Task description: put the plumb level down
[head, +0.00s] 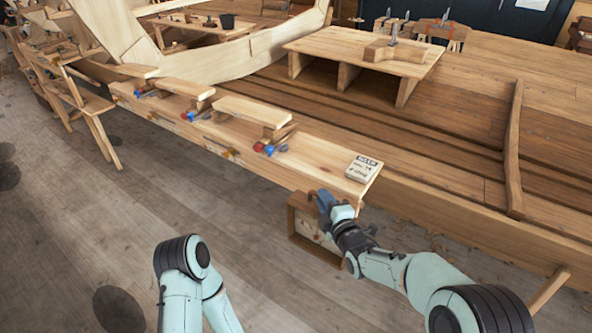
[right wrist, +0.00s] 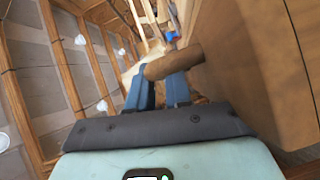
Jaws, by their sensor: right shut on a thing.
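The plumb level (head: 303,222) appears to be the brown wooden box-like frame with a paler face, beside the near right end of the long plank. My right gripper (head: 325,201) is shut at its top edge, and its hand hides part of the frame. In the right wrist view, the blue fingers (right wrist: 168,86) close around a round wooden bar (right wrist: 174,63), beside a broad wooden face (right wrist: 245,55). I cannot tell whether the frame touches the hull or the floor. My left arm shows at the lower left, but its gripper is out of view.
The long plank (head: 318,157) carries a lettered block (head: 364,168) at its right end and several boards with red and blue clamps further left. A low wooden table (head: 355,45) stands behind on the planked hull. The grey floor at the left is mostly clear.

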